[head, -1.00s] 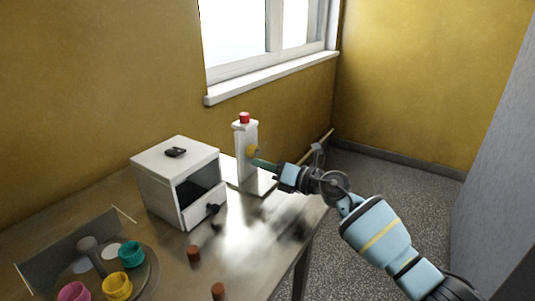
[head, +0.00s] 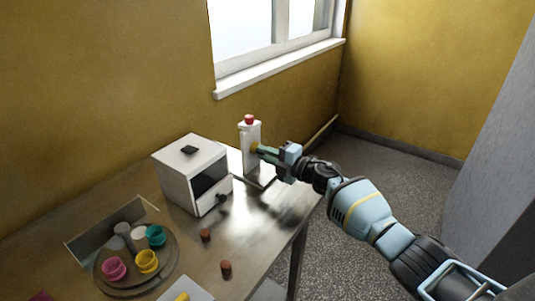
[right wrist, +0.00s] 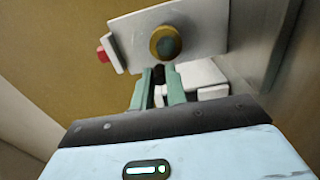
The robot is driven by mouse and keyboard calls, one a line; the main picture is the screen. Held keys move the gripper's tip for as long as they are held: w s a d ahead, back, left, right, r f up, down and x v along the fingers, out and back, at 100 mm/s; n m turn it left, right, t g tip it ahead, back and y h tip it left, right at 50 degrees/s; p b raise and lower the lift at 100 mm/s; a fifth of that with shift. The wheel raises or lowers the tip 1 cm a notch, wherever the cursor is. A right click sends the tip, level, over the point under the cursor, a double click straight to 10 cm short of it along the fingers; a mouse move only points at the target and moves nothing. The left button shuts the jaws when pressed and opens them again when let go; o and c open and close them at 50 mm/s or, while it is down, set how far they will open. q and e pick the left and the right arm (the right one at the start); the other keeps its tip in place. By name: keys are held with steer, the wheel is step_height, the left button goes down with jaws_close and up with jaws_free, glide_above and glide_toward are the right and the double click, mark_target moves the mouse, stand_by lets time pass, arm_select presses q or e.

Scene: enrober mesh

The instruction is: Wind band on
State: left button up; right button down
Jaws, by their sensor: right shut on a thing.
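A white upright stand (head: 249,131) with a red button (head: 249,119) on top stands near the table's far right corner. A yellow round knob (head: 254,146) sits on its side. In the right wrist view the knob (right wrist: 165,42) shows a yellow rim and dark teal centre, just beyond my fingertips. My right gripper (head: 264,150) reaches in from the right, at the knob. Its green fingers (right wrist: 158,84) are shut on a small dark piece (right wrist: 158,73) by the knob; whether it joins the knob is hard to tell. My left gripper is out of view.
A white box (head: 185,170) with a dark opening stands left of the stand. A round tray (head: 125,288) holds several coloured cups. Two brown cylinders (head: 206,235) (head: 226,268) stand in front on the steel table (head: 255,225). A wall and window are behind.

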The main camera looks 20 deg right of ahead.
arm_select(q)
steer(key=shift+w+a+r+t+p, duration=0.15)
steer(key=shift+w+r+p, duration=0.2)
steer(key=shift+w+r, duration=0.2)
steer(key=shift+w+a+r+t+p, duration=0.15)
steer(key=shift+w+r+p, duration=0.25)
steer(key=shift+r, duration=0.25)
arm_select(e)
steer(key=shift+w+d+r+m, duration=0.1)
steer(key=shift+d+r+m, duration=0.1)
steer(key=shift+m, duration=0.75)
steer(key=shift+w+d+r+m, duration=0.1)
steer(key=shift+r+m, duration=0.1)
steer(key=shift+m, duration=0.8)
steer(key=shift+w+d+r+m, duration=0.1)
steer(key=shift+r+m, duration=0.1)
steer(key=shift+m, duration=0.75)
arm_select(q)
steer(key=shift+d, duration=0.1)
arm_select(e)
steer(key=c, duration=1.4)
jaws_free()
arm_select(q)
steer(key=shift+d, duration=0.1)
arm_select(e)
steer(key=shift+d, duration=0.1)
